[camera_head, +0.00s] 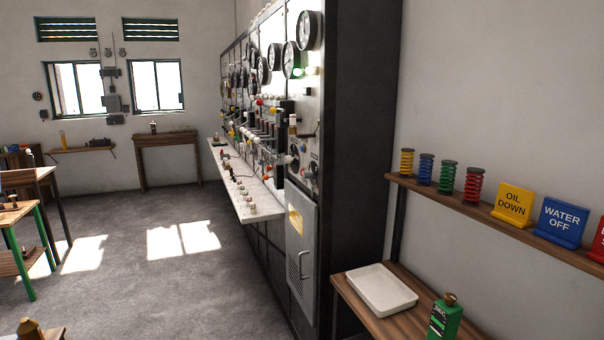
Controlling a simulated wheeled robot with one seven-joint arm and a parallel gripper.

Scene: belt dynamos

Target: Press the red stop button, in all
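A tall switchboard panel (305,111) with gauges, levers and knobs runs along the right of the middle and recedes to the back. Small red parts (260,102) show on its face among white, yellow and black knobs. They are too small to tell whether one of them is a stop button. The panel face is seen at a steep angle, so many controls overlap. A green lamp (298,72) glows near its close end. My gripper is not in view.
A pale ledge (262,205) juts from the panel. At right are a wooden table with a white tray (381,289) and a green bottle (445,318), and a shelf with coloured springs and signs, including "OIL DOWN" (513,203). Open floor (170,285) lies left of the panel.

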